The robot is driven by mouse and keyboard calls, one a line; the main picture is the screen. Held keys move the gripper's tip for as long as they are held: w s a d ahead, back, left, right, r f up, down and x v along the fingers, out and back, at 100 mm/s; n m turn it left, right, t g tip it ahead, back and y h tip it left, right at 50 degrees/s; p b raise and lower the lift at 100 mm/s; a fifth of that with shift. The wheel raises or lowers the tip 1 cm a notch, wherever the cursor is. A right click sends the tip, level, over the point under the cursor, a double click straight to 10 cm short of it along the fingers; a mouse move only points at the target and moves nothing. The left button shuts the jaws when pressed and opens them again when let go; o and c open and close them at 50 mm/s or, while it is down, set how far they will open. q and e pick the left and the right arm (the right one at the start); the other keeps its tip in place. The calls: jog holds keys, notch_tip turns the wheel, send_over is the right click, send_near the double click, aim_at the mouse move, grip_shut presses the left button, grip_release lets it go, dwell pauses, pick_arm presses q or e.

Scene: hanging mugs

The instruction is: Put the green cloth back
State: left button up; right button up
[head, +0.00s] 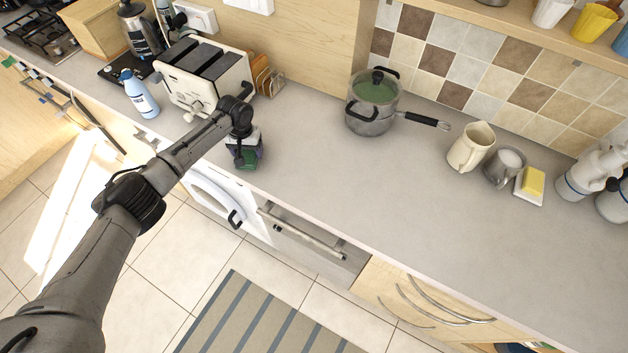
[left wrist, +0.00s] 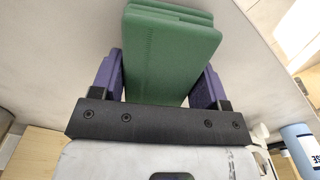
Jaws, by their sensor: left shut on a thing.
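The green cloth (left wrist: 170,50) is a folded stack of several layers. It fills the space between the two purple fingers of my left gripper (left wrist: 163,75) in the left wrist view. My left gripper is shut on it. In the head view my left gripper (head: 246,160) is over the front part of the grey counter, with a small part of the green cloth (head: 250,157) showing at its fingers. I cannot tell whether the cloth touches the counter. My right gripper is not in view.
A white toaster (head: 190,95) and a blue bottle (head: 139,93) stand left of the gripper. The middle and right front of the counter (head: 340,185) are clear.

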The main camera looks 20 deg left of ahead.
pick_arm(q)
jog(key=shift+f, duration=0.3)
jog(key=o, duration=1)
jog(key=shift+r, duration=0.3)
notch_tip(320, 180, up, 13)
jog(key=b, duration=0.2)
jog(key=shift+b, duration=0.35)
